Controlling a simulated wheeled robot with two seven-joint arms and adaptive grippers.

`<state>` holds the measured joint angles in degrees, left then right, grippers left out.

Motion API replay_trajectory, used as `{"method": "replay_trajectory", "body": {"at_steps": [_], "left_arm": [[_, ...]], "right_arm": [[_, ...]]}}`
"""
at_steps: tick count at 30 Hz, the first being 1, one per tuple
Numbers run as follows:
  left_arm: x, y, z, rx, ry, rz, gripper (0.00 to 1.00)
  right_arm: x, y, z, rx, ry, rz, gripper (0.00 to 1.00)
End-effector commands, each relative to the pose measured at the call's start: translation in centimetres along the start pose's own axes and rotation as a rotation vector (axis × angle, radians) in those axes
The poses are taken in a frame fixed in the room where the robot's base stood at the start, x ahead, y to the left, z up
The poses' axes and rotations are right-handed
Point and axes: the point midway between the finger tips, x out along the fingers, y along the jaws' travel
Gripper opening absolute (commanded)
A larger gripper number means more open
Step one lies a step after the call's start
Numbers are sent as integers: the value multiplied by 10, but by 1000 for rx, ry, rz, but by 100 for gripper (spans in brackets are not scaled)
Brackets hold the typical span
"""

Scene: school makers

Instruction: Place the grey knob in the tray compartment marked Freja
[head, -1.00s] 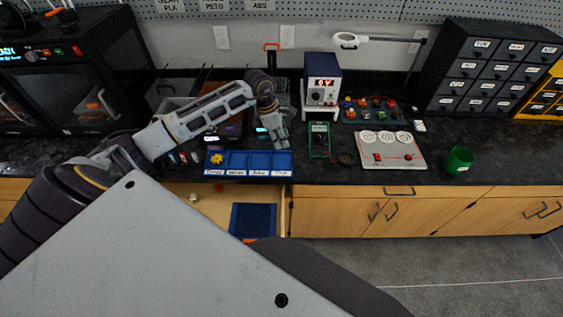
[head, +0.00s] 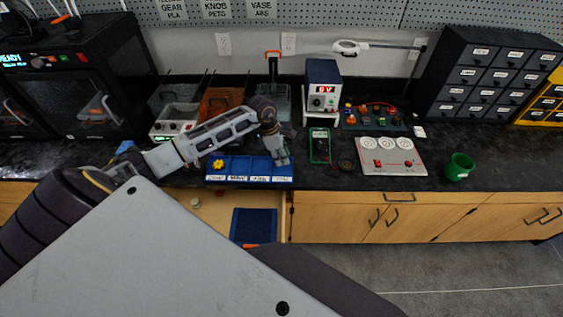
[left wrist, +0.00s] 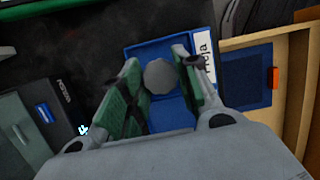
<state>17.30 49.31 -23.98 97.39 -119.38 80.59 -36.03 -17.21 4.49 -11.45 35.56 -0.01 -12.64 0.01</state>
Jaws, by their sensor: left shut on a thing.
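My left gripper (head: 281,158) is over the right end of the blue tray (head: 237,180), at its rightmost compartment. In the left wrist view it is shut on the grey knob (left wrist: 160,76), which sits between the green finger pads. The blue compartment (left wrist: 172,114) lies behind the knob, and a white label (left wrist: 204,52) ending in "reja" is beside it. I cannot tell whether the knob touches the compartment floor. In the head view the knob is hidden by the gripper. My right gripper is not in view.
A yellow gear (head: 218,164) is in the tray's leftmost compartment. An open drawer (head: 212,208) with a blue mat is below the tray. A green multimeter (head: 320,146) stands right of the tray, and a power supply (head: 323,88) is behind it.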

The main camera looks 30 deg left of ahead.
Motion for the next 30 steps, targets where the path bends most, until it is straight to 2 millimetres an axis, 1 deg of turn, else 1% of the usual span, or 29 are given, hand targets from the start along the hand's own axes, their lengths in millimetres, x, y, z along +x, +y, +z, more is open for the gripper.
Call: {"method": "replay_trajectory", "body": {"at_steps": [5, 9, 13, 23, 28, 29, 30], "left_arm": [[9, -1, -3, -1, 1, -1, 22], [24, -1, -6, -2, -1, -2, 22], [34, -1, -9, -1, 0, -1, 22], [36, 0, -10, 0, 0, 0, 22], [40, 0, -11, 1, 1, 0, 22], [40, 0, -11, 1, 1, 0, 33], [39, 0, -11, 0, 1, 0, 38]], "right_arm": [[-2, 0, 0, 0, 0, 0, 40], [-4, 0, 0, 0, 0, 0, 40], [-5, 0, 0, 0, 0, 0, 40], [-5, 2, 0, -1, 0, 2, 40], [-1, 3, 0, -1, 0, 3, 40], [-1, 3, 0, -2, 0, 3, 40], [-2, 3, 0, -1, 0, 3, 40]]}}
